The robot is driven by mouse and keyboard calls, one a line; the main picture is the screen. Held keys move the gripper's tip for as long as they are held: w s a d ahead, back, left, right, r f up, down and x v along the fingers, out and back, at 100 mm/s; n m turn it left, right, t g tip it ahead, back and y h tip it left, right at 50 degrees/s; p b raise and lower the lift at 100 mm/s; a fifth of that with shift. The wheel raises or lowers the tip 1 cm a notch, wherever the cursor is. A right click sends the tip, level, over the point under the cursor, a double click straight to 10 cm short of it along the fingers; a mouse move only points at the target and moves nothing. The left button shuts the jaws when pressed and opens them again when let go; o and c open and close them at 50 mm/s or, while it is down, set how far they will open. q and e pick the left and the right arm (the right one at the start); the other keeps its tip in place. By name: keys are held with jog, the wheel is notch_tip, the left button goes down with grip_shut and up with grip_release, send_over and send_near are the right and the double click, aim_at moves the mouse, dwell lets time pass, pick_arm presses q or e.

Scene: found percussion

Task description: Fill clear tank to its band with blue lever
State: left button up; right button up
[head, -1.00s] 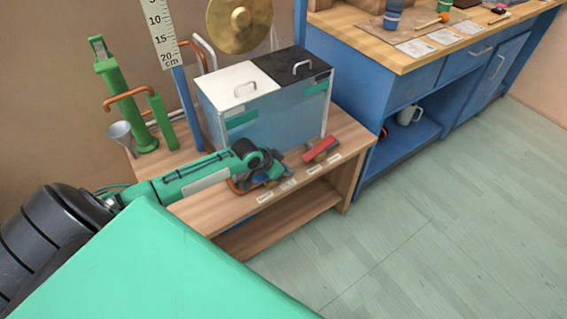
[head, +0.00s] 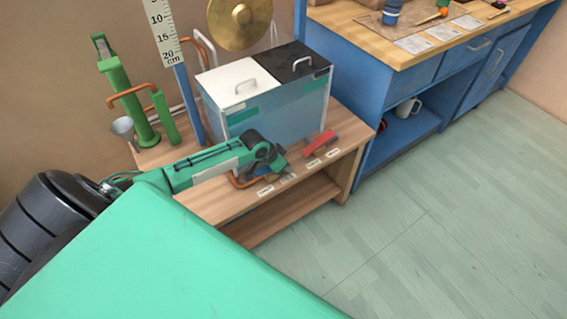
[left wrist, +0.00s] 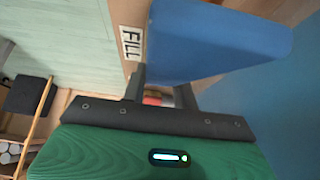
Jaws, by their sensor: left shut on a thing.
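The clear tank (head: 268,125) stands on a wooden bench in the head view, under a white lid (head: 240,83) and a black lid (head: 297,60). Green bands (head: 243,116) mark its walls, and its front looks pale blue; I cannot make out a water line. My left gripper reaches down in front of the tank, its fingertips mostly hidden behind my own wrist. In the left wrist view the blue lever (left wrist: 215,42) fills the top, and my left gripper (left wrist: 163,92) is shut on it beside a FILL label (left wrist: 131,43). My right gripper is not in view.
A red lever (head: 320,143) sits to the right along the bench front, above small labels (head: 313,163). A funnel (head: 123,127), green pump (head: 130,100), cm scale (head: 163,30) and brass gong (head: 238,20) stand left and behind. Blue cabinet (head: 410,85) is right; the floor is open.

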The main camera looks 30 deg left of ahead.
aim_at(265, 169)
pick_arm(q)
jog(key=o, duration=1)
jog(key=shift+s+a+r, duration=0.1)
jog(key=shift+r, duration=0.1)
jog(key=p+v, duration=0.1)
jog(key=v, duration=1.2)
jog(key=shift+r+p, duration=0.15)
jog(key=shift+p, duration=0.15)
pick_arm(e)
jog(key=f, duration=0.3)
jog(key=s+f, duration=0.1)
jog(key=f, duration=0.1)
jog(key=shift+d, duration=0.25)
